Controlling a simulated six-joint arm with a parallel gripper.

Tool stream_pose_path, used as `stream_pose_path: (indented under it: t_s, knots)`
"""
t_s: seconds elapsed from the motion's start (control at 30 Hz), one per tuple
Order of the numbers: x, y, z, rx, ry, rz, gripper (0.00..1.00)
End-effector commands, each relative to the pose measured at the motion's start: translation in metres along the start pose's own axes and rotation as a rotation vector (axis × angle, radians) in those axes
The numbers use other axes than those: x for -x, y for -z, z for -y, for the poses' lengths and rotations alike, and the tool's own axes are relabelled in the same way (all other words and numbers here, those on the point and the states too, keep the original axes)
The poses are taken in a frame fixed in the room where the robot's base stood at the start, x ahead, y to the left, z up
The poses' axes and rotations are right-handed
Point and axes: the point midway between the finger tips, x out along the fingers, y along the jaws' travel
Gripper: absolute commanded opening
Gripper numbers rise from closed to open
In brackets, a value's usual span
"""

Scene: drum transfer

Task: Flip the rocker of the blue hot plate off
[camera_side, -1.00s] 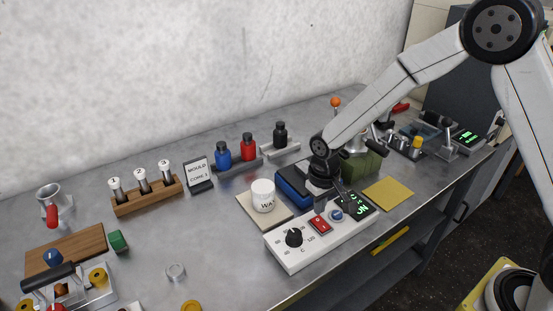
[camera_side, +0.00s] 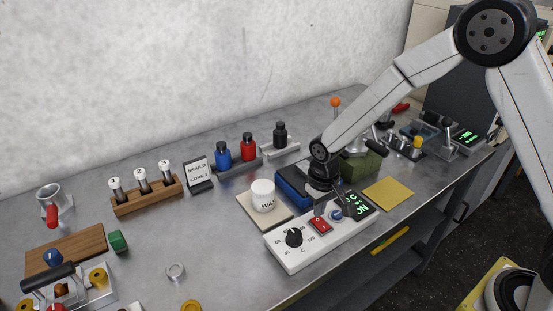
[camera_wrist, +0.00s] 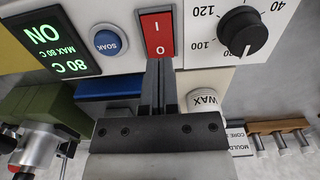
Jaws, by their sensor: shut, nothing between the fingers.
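The blue hot plate (camera_side: 291,184) stands mid-bench behind its white control panel (camera_side: 284,257); it also shows in the wrist view (camera_wrist: 110,86). The red rocker (camera_side: 321,225) is on the panel, between the black dial (camera_side: 293,237) and the blue SOAK button (camera_side: 336,214). In the wrist view the rocker (camera_wrist: 157,33) shows I and O marks, and the display (camera_wrist: 47,37) reads ON, MAX 80 C, 80 C. My gripper (camera_wrist: 158,62) is shut and empty, its fingertips at the O end of the rocker. Whether they touch it I cannot tell.
A white WAX pot (camera_side: 263,195) stands on a pale board left of the hot plate. A green block (camera_side: 362,166) with a metal fixture is behind right. A yellow sheet (camera_side: 388,193) lies right of the panel.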

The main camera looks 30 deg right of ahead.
Motion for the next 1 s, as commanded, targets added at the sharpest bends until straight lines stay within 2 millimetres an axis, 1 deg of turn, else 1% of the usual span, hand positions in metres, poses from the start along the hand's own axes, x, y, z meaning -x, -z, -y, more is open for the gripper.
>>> stream_pose_path:
  t_s: [1.0]
  knots:
    - [-0.011,0.000,0.000,0.000,0.000,0.000,0.00]
